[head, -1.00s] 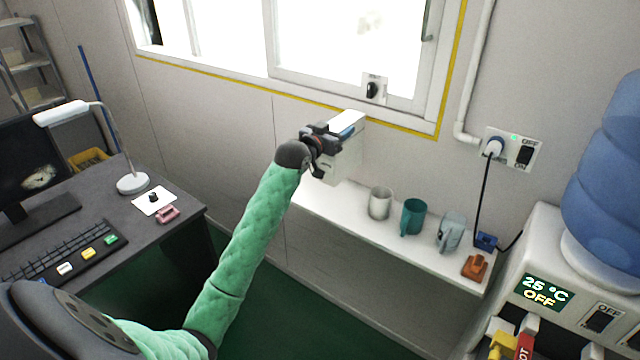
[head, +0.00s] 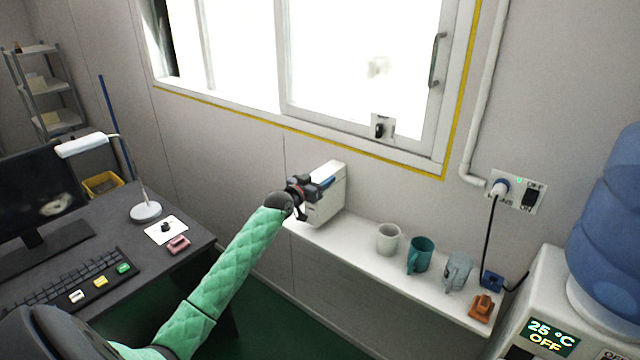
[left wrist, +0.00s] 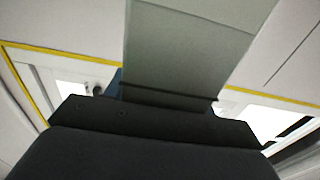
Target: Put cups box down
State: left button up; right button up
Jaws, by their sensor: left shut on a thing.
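The cups box (head: 335,182), a pale upright box, is at the left end of the white wall shelf (head: 352,244), against or close to the wall. My left gripper (head: 312,188) is shut on its upper part from the left. The box's bottom is at about the shelf top; I cannot tell if it touches. In the left wrist view the box (left wrist: 190,50) fills the upper middle as a grey-green face above the dark gripper body. My right gripper is not in view.
On the shelf, right of the box, stand a white cup (head: 388,239), a teal cup (head: 420,254), a grey cup (head: 457,271) and an orange item (head: 481,308). A water dispenser (head: 548,290) stands at right. A desk (head: 190,232) is at left.

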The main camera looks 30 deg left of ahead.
pick_arm(q)
notch_tip(320, 180, down, 2)
jog(key=shift+f+p, duration=0.2)
jog(key=shift+p, duration=0.1)
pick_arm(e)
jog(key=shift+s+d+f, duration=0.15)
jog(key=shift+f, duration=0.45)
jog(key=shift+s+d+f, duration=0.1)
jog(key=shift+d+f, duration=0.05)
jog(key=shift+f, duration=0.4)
pick_arm(q)
jog(key=shift+f, duration=0.1)
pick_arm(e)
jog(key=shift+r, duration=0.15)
pick_arm(q)
jog(key=o, duration=1.4)
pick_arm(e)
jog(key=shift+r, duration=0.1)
